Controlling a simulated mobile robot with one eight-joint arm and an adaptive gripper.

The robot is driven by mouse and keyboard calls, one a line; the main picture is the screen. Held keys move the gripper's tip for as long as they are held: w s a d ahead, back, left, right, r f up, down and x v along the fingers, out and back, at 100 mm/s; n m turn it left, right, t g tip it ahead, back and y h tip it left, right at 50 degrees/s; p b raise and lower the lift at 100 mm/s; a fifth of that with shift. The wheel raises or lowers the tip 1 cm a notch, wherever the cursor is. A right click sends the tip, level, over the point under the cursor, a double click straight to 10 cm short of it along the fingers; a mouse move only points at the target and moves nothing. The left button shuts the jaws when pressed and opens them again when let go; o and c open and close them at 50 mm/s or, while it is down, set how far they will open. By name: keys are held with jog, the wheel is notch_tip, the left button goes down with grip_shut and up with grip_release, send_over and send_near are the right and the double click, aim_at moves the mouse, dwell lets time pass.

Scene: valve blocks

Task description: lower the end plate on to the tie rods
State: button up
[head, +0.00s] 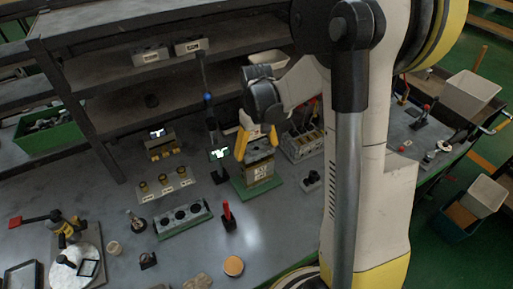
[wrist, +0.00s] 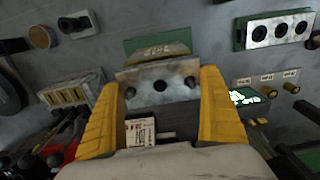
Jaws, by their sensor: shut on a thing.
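The end plate (wrist: 175,76) is a worn grey metal plate with a dark round hole in its middle and a smaller dark spot near each side. In the wrist view it lies between the yellow fingers of my gripper (wrist: 160,88), which is shut on it. In the head view my gripper (head: 256,138) points down over the valve block (head: 262,172), which stands on a green base (head: 244,189). The green base also shows beyond the plate in the wrist view (wrist: 135,44). The tie rods are not clearly visible, and I cannot tell whether the plate touches them.
A block with several slots (head: 304,146) stands close on the right. A lit display (head: 219,154) on a post is close on the left. A rack with round holes (head: 184,218) and a red-handled tool (head: 228,214) are in front. Shelves (head: 120,65) rise behind.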

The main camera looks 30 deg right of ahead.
aim_at(256, 149)
jog(key=shift+f+b, duration=0.95)
jog(key=shift+f, duration=0.25)
jog(key=o, duration=1.1)
jog(key=shift+r, duration=0.15)
notch_tip(256, 149, up, 12)
jog(key=shift+f, duration=0.1)
jog(key=s+a+r+t+b, duration=0.1)
jog(key=s+a+t, duration=0.6)
jog(key=s+a, duration=0.3)
jog(key=s, duration=0.4)
jog(key=shift+s+a+r, duration=0.15)
jog(key=shift+s+r, duration=0.15)
jog(key=shift+s, duration=0.1)
